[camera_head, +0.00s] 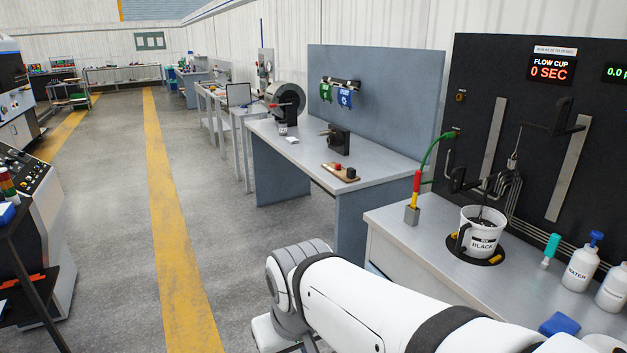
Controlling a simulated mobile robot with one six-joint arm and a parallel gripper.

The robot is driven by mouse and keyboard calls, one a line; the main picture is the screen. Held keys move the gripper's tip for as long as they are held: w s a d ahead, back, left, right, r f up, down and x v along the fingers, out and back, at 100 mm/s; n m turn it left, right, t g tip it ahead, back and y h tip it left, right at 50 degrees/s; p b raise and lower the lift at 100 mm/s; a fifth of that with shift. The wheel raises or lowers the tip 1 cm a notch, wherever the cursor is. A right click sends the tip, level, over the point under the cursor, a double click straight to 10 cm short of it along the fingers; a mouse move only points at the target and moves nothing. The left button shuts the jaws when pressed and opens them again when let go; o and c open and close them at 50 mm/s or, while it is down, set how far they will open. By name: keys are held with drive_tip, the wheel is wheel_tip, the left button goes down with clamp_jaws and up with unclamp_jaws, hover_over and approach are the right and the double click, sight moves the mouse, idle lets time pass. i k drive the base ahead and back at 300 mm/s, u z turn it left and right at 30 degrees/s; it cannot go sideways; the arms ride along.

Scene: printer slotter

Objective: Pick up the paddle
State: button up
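I cannot pick out the paddle with certainty. A white bucket (481,240) labelled BLACK stands on the right bench, on a dark round base, with dark material inside. A thin dark rod or handle (484,209) shows at its mouth; I cannot tell whether this is the paddle. A red and yellow stick (416,191) stands upright in a small grey block left of the bucket, with a green hose near its top. My white arm reaches in from the lower right, in front of the bench. My gripper's fingers do not show.
Behind the bench stands a black panel (548,110) reading FLOW CUP 0 SEC. A grey table (300,150) stands farther back. The floor aisle (110,220) at left is clear.

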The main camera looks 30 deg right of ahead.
sight(417, 178)
drive_tip(key=z, duration=0.45)
drive_tip(key=i, duration=1.25)
drive_tip(key=z, duration=1.45)
drive_tip(key=i, duration=0.65)
drive_tip(key=z, duration=0.2)
drive_tip(key=k, duration=0.85)
drive_tip(key=z, duration=0.2)
drive_tip(key=i, duration=0.8)
drive_tip(key=u, duration=0.1)
